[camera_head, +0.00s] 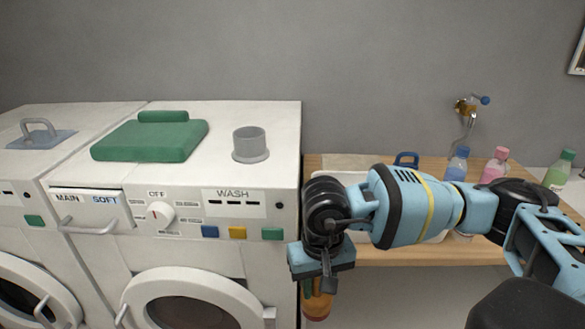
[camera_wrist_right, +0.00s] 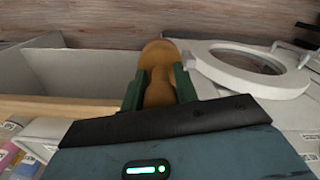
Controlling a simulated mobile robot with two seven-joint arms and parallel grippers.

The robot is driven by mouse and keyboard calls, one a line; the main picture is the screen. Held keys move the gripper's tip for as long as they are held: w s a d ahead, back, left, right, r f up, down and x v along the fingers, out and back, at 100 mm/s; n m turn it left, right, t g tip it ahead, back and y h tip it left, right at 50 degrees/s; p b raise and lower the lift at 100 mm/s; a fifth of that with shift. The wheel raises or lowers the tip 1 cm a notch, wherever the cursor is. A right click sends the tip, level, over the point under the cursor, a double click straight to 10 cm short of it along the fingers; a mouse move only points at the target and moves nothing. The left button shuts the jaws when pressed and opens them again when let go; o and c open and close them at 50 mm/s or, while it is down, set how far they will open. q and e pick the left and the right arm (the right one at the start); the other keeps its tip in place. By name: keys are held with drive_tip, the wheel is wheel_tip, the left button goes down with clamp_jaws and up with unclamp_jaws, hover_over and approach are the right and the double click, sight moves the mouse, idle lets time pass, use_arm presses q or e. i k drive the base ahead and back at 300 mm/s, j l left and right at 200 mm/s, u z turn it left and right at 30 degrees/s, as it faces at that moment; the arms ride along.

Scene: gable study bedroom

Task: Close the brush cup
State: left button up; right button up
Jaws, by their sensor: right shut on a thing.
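The gripper hides part of that object. My left gripper is not in view.
A second machine (camera_head: 85,113) with a grey handled piece (camera_head: 40,131) stands at left. A wooden counter (camera_head: 440,255) with a tap (camera_head: 465,108) and several bottles is at right. The round washer door (camera_wrist_right: 250,72) is near the gripper.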

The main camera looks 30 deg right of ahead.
sight(250, 147)
drive_tip(key=l+u, duration=0.2)
drive_tip(key=l, duration=0.25)
drive_tip(key=k+l+u, duration=0.2)
drive_tip(key=l, duration=0.25)
drive_tip(key=k+l+u, duration=0.2)
drive_tip(key=l, duration=0.2)
drive_tip(key=l+u, duration=0.2)
drive_tip(key=l, duration=0.25)
